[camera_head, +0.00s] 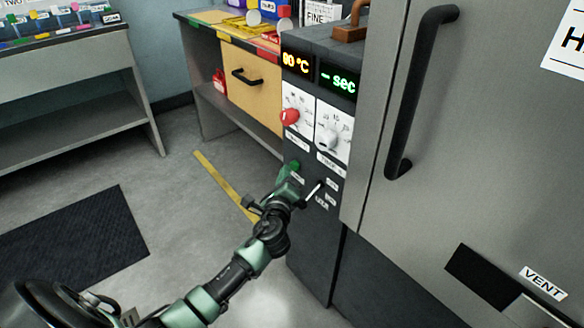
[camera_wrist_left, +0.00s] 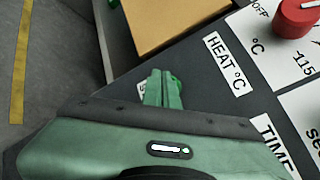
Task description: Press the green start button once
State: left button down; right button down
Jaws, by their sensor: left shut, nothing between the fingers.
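The green start button (camera_head: 295,165) is on the dark control panel (camera_head: 300,215) of the oven, below the red knob. My left gripper (camera_head: 291,178) reaches up to the panel with its fingers just below and over the button, hiding part of it. I cannot tell whether the fingertips touch the button. My right gripper is not in view.
A small lever switch (camera_head: 315,190) is right of the gripper. The oven door's black handle (camera_head: 420,90) stands out at right.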

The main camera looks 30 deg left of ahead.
pick_arm(q)
jog(key=shift+w+d, duration=0.2)
jog(key=shift+w, duration=0.4)
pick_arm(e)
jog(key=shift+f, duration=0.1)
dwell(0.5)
pick_arm(q)
jog(key=shift+s, duration=0.1)
jog(key=shift+s+a+p, duration=0.3)
jog(key=shift+s+a, duration=0.05)
jog(key=shift+s, duration=0.5)
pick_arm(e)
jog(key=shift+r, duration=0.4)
pick_arm(q)
jog(key=shift+s, duration=0.1)
jog(key=s, duration=0.1)
jog(key=s+a, duration=0.1)
jog(key=s, duration=0.1)
jog(key=s+a+p, duration=0.1)
jog(key=shift+s, duration=0.25)
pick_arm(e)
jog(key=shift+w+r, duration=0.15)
